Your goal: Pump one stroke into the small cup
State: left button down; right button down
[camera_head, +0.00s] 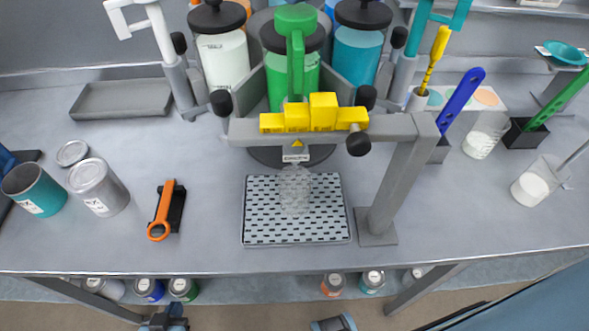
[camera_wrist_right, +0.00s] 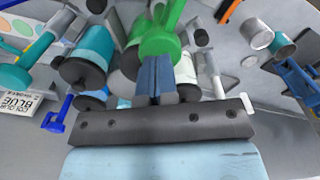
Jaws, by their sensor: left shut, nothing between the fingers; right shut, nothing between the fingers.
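The small clear cup (camera_head: 294,190) stands upright on the perforated drip tray (camera_head: 247,238), below the front green canister (camera_head: 307,82). The green pump (camera_head: 295,20) rises above that canister, its handle pointing toward me. My left gripper (camera_head: 165,316) is at the bottom edge, in front of the table, shut and empty. My right gripper (camera_wrist_right: 157,80) shows in the right wrist view, shut with nothing between its blue fingers. That view is upside down, with the green pump (camera_wrist_right: 168,38) beyond the fingertips. I cannot make out the cup there.
A grey frame (camera_head: 395,175) with yellow blocks (camera_head: 312,113) crosses before the green canister. White (camera_head: 223,58) and teal (camera_head: 356,55) canisters flank it. The table front is mostly clear.

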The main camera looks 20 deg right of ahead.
aim_at(296, 11)
jog(key=shift+f+b, duration=1.4)
jog(key=shift+f, duration=0.6)
jog(key=shift+r, duration=0.1)
jog(key=shift+r+p, duration=1.55)
jog(key=shift+r, duration=1)
jog(key=shift+r+p, duration=0.35)
jog(key=shift+r, duration=0.15)
notch_tip(296, 11, up, 5)
jog(key=p, duration=0.2)
jog(key=shift+p, duration=0.4)
